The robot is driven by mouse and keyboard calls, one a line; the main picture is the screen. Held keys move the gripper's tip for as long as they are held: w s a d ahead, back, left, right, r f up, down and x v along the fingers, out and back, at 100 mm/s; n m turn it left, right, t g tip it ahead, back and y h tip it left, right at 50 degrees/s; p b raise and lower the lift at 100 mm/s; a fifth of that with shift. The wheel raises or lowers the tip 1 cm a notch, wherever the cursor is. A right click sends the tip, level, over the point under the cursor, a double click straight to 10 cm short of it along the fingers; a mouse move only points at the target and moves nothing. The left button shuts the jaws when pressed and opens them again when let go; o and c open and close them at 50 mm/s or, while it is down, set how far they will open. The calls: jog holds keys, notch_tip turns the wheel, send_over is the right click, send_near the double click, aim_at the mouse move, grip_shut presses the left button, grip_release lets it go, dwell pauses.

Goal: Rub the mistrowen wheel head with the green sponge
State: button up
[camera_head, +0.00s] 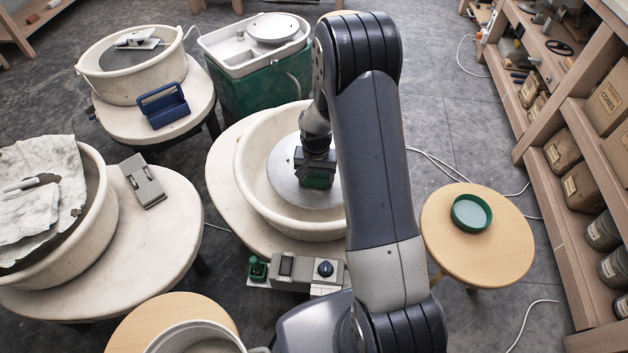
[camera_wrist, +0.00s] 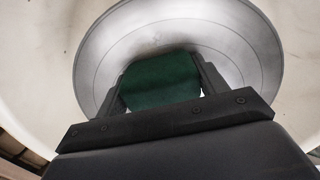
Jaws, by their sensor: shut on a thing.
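A round grey metal wheel head (camera_head: 290,184) lies in the cream splash pan (camera_head: 250,150) in the middle of the head view. It also fills much of the wrist view (camera_wrist: 235,50). I see no readable name on it. My gripper (camera_head: 316,170) points down over this wheel head, shut on the green sponge (camera_head: 318,181). In the wrist view the sponge (camera_wrist: 160,82) sits between the two dark fingers. A dark smudge or shadow lies on the metal beside the sponge. Whether the sponge touches the metal or hovers just above it, I cannot tell.
A control box (camera_head: 305,268) with a blue knob and green lever stands before the pan. A round stool (camera_head: 500,250) with a green dish (camera_head: 471,213) is at right. Other wheels stand left, one cloth-covered (camera_head: 40,180), and a green-bodied one (camera_head: 250,95) behind. Shelves line the right.

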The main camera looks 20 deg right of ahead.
jog(key=shift+s+d+f, duration=0.15)
jog(key=shift+s+d, duration=0.15)
jog(key=shift+d, duration=0.3)
jog(key=shift+s, duration=0.1)
jog(key=shift+s+f, duration=0.1)
jog(key=shift+w+r, duration=0.2)
jog(key=shift+r, duration=0.15)
dwell(0.9)
jog(key=shift+a, duration=0.1)
jog(key=shift+w+a+f+b, duration=0.1)
jog(key=shift+w+a+b, duration=0.25)
jog(key=shift+a, duration=0.45)
jog(key=shift+w+a+f+b, duration=0.1)
jog(key=shift+w+a, duration=0.35)
jog(key=shift+a, duration=0.35)
jog(key=shift+d+r, duration=0.1)
jog(key=shift+s+d, duration=0.4)
jog(key=shift+d, duration=0.4)
jog(key=shift+s+d, duration=0.4)
jog(key=shift+d, duration=0.4)
